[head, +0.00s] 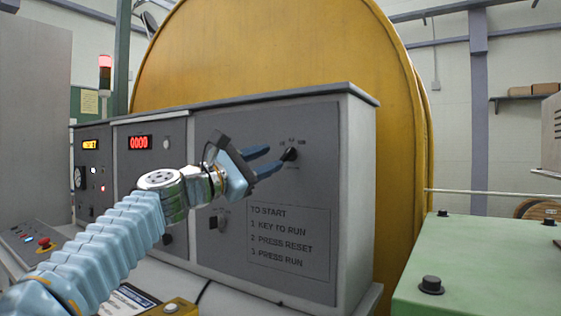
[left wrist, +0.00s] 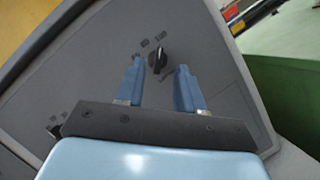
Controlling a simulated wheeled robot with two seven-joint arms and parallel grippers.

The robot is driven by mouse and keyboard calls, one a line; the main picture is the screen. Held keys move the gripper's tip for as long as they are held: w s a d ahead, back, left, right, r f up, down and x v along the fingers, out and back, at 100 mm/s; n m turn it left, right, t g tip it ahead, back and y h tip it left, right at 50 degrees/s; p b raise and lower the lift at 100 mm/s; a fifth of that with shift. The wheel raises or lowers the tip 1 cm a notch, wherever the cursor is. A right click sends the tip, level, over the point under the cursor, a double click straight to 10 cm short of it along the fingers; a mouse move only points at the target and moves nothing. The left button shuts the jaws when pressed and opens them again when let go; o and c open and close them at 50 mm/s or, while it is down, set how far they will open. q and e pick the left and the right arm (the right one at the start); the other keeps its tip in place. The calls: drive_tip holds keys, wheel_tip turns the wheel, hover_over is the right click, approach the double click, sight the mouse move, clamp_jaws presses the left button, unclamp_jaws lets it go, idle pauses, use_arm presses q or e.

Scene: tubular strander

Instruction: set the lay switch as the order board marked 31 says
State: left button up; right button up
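A black rotary switch (head: 290,154) with small position labels above it sits on the upper right of the grey panel (head: 325,185); I take it to be the lay switch. It also shows in the left wrist view (left wrist: 157,58), just ahead of and between the fingertips. I cannot read its setting. My left gripper (head: 275,159) is open and empty, its blue fingers pointing at the switch. In the left wrist view my left gripper (left wrist: 160,67) shows a clear gap between its fingers. My right gripper is out of view. No board readable as 31 shows.
Another black switch (head: 219,221) is lower on the panel, above left of printed start steps (head: 289,240). A red digital display (head: 140,142) reads 0000. A green cabinet (head: 490,270) stands at right. A paper (head: 89,102) hangs on a green board at back left, unreadable.

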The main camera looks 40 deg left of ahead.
use_arm(q)
drive_tip(key=b+v, duration=0.1)
drive_tip(key=v, duration=0.7)
drive_tip(key=shift+s+f, duration=0.1)
drive_tip(key=shift+f, duration=0.05)
